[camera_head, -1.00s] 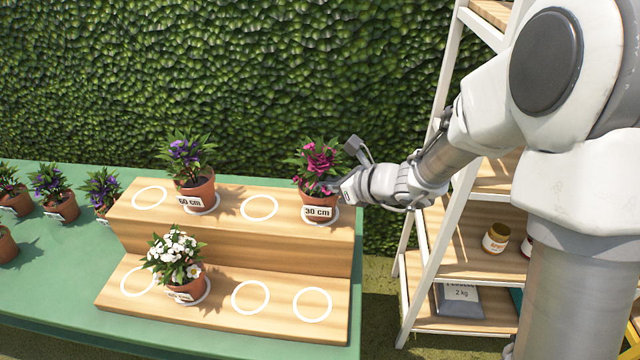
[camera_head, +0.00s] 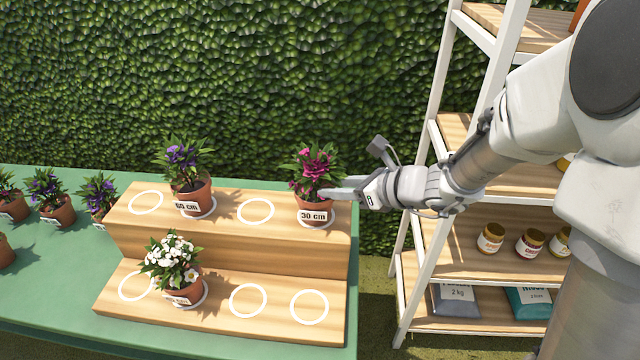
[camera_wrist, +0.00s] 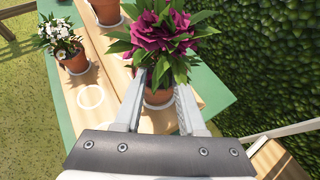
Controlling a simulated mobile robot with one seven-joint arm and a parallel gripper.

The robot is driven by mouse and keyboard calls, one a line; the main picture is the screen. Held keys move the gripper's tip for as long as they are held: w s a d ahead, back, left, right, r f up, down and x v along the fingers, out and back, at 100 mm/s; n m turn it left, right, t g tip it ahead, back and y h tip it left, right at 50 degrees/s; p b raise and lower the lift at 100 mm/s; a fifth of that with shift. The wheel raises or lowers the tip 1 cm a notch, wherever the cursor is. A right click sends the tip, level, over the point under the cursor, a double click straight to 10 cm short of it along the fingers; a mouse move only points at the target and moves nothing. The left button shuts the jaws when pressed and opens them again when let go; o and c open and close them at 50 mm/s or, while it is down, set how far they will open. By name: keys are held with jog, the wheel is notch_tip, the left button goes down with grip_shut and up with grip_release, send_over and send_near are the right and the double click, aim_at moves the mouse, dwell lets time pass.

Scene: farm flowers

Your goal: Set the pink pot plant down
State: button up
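The pink pot plant (camera_head: 313,210), a terracotta pot with magenta blooms and a "30 cm" label, stands upright on the upper step of the wooden stand (camera_head: 230,262), at its right end. A white ring shows around its base. My gripper (camera_head: 335,192) reaches in from the right at pot height. In the wrist view, its two fingers (camera_wrist: 159,84) are apart, one on each side of the pot (camera_wrist: 158,97), with visible gaps. Leaves and flowers hide part of the pot's rim there.
A purple "60 cm" plant (camera_head: 192,200) shares the upper step; a white-flowered plant (camera_head: 184,290) stands on the lower step. Empty rings lie between and beside them. More pots stand on the green table (camera_head: 60,290). A shelf rack (camera_head: 420,230) stands at right, hedge behind.

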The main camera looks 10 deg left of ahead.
jog(key=s+d+r+n+g+h, duration=0.2)
jog(key=s+d+r+n, duration=0.2)
jog(key=s+n, duration=0.35)
jog(key=s+d+r+n+g+h, duration=0.1)
jog(key=s+d+r+n, duration=0.2)
jog(key=s+n, duration=0.4)
jog(key=s+d+r+n+t+h, duration=0.1)
jog(key=s+d+n+h, duration=0.2)
jog(key=d, duration=0.3)
jog(key=s+d+r+n+t+h, duration=0.1)
jog(key=s+d+r+n+h, duration=0.1)
jog(key=s+d+n+h, duration=0.2)
jog(key=shift+s+d+r+n+h+p, duration=0.15)
jog(key=shift+s+d+n+h+p, duration=0.2)
jog(key=shift+d+n, duration=0.85)
jog(key=shift+a, duration=0.1)
